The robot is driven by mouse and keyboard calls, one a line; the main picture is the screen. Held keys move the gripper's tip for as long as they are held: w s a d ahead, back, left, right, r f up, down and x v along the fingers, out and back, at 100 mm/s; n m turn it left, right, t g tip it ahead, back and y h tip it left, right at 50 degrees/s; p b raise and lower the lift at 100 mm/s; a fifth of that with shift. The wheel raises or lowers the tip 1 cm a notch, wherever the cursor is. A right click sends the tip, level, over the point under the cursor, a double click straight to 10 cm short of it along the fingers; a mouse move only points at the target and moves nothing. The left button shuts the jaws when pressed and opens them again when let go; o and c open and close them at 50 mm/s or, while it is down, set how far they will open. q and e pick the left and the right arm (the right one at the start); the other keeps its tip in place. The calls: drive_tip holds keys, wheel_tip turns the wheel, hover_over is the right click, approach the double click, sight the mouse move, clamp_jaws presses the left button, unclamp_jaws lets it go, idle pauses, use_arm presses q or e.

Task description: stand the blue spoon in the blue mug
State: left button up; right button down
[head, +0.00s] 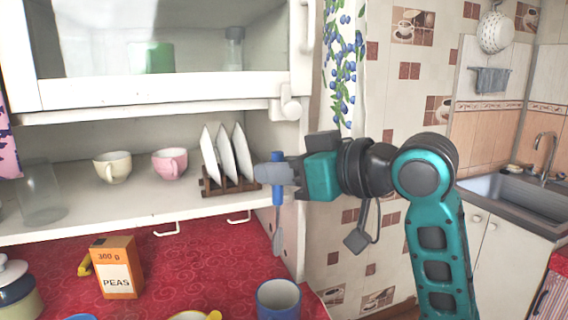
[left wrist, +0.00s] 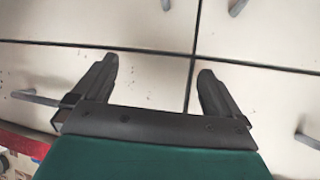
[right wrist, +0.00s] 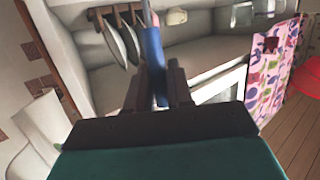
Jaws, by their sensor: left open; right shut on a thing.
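The blue spoon (head: 278,192) hangs upright in my right gripper (head: 270,174), blue handle up and metal bowl down, above the red counter. The right wrist view also shows the spoon's blue handle (right wrist: 154,55) between the fingers of my right gripper (right wrist: 160,85). The blue mug (head: 278,299) stands on the counter at the bottom of the head view, below the spoon and apart from it; its lower part is cut off. My left gripper (left wrist: 157,80) is open and empty, facing white cupboard doors; it is not in the head view.
An orange peas box (head: 117,268) stands left of the mug, and a yellow cup (head: 194,316) is close beside the mug. A rack with plates (head: 230,184) sits on the shelf behind my right gripper.

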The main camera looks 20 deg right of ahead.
hover_over(279, 248)
drive_tip(key=shift+f, duration=2.9)
drive_tip(key=shift+f+b, duration=2.2)
drive_tip(key=shift+f, duration=1.4)
drive_tip(key=c, duration=0.9)
unclamp_jaws()
